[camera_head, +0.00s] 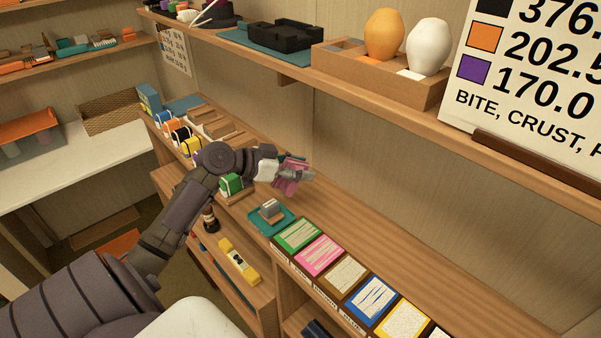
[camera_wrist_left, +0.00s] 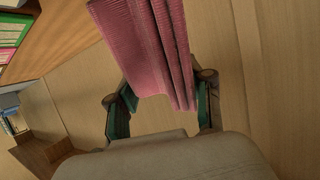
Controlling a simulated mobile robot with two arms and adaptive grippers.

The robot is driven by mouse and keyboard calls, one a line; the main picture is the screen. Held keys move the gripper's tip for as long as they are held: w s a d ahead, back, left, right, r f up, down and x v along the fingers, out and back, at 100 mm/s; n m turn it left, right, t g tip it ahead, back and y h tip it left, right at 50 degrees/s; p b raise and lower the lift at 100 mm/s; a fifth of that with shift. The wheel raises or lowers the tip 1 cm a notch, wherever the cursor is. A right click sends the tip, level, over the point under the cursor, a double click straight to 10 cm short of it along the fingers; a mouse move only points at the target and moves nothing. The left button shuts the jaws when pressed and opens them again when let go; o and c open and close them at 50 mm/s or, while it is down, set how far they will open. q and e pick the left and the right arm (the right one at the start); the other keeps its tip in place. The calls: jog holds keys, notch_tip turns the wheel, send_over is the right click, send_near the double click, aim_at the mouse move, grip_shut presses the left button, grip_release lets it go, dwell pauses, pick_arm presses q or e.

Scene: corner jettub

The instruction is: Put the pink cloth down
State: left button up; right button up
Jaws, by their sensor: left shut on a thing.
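The pink cloth (camera_head: 287,186) hangs from my left gripper (camera_head: 300,174) in the head view, above the wooden counter near the back wall. In the left wrist view the ribbed, folded cloth (camera_wrist_left: 145,45) sits between the two green-padded fingers of my left gripper (camera_wrist_left: 163,108). The fingers are shut on it. In the head view part of the cloth is hidden behind the gripper. I cannot tell whether its lower edge touches the counter. My right gripper is not in view.
A teal tray (camera_head: 283,228) with a small grey-and-brown block stands in front of the gripper. A row of coloured cards (camera_head: 319,255) lines the counter's front edge. The counter (camera_head: 400,257) behind the cards is bare. A loaded shelf (camera_head: 300,77) runs above.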

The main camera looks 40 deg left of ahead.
pick_arm(q)
jog(key=shift+f, duration=1.15)
jog(key=shift+f, duration=0.1)
jog(key=o, duration=1.1)
jog(key=shift+o, duration=0.2)
